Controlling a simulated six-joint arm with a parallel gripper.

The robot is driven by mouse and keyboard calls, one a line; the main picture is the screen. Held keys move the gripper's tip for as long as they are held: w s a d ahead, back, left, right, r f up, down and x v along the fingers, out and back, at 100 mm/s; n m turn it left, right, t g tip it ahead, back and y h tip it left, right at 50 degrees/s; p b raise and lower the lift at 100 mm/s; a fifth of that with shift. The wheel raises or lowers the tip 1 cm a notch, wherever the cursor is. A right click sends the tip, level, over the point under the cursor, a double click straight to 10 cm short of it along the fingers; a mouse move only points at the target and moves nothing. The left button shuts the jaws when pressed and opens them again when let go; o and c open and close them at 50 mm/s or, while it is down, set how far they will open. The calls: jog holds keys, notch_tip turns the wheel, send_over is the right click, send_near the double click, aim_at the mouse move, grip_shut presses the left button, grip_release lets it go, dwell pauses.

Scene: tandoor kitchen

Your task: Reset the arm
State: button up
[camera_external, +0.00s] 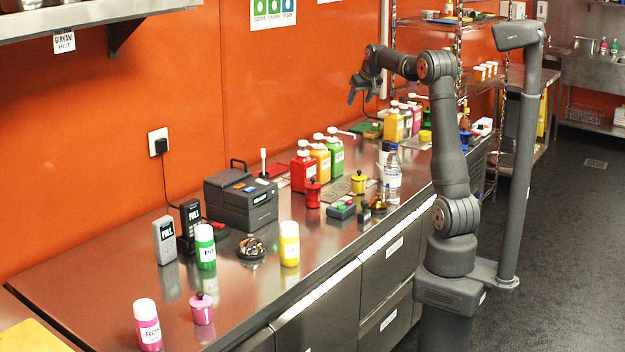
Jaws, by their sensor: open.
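My arm stands at the right of the counter's front edge, with its upper part raised and bent to the left. My gripper (363,90) is high above the counter (110,290), near the orange wall. Its fingers are apart and point downward, with nothing seen between them. It is clear of the bottles below it.
Red, orange and green pump bottles (320,160) stand mid-counter, with a clear water bottle (393,178) nearer the front. A dark box-shaped machine (241,200), a green-labelled bottle (205,248) and a yellow bottle (289,244) stand to the left. A wire shelf (425,22) rises behind my arm.

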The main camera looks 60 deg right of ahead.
jog(key=w+a+n+y, duration=0.1)
jog(key=w+a+n, duration=0.1)
jog(key=w+a, duration=1)
jog(key=a, duration=0.3)
jog(key=shift+w+r+n, duration=0.3)
jog(key=shift+r+n, duration=0.05)
jog(key=shift+n, duration=0.05)
